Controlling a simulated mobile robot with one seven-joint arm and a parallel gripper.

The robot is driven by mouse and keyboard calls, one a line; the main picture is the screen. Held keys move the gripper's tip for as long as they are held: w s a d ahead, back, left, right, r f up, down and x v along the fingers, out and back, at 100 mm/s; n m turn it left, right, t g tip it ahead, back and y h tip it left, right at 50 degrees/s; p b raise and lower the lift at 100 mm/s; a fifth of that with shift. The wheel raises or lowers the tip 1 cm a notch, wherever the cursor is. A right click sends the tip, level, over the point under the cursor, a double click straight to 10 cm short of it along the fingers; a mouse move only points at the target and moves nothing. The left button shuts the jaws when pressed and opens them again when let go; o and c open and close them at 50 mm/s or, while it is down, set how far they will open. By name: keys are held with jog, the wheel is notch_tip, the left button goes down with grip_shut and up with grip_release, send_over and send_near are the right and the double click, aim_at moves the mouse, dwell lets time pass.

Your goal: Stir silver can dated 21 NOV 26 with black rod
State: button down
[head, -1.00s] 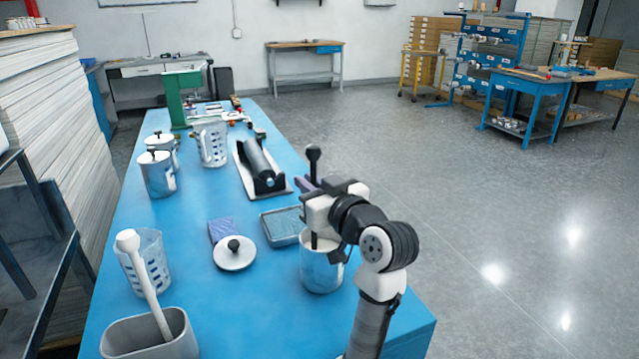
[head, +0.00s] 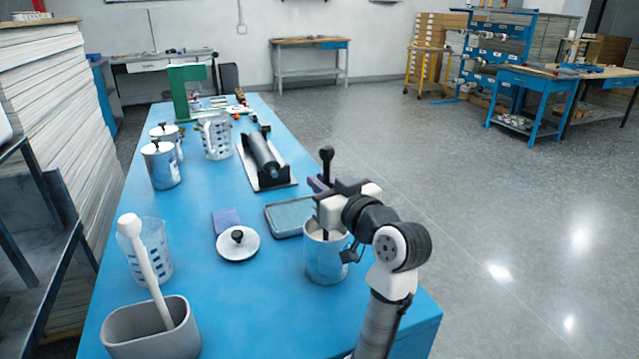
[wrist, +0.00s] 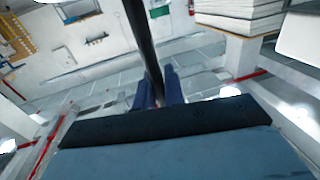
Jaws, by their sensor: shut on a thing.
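My gripper (head: 322,186) is shut on the black rod (head: 326,160), whose round knob shows above the fingers. The rod stands nearly upright, and its lower end goes into the open silver can (head: 327,262) at the front right of the blue table. The can's rim hides the rod's tip. No date can be read on this can. In the wrist view the rod (wrist: 143,45) runs between my two dark blue fingers (wrist: 159,88). Two lidded silver cans, one nearer (head: 161,168) and one behind (head: 165,133), stand at the left; their labels are unreadable.
A white lid with black knob (head: 238,246), a purple pad (head: 226,220) and a grey tray (head: 290,217) lie left of the can. A grey bin (head: 150,340) with a white stick, a clear measuring jug (head: 148,262) and a black roller (head: 262,155) are on the table.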

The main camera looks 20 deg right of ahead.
jog(key=shift+r+p, duration=4.55)
jog(key=shift+r, duration=1.4)
jog(key=shift+r+p, duration=1.55)
jog(key=shift+r, duration=0.5)
jog(key=shift+f, duration=0.15)
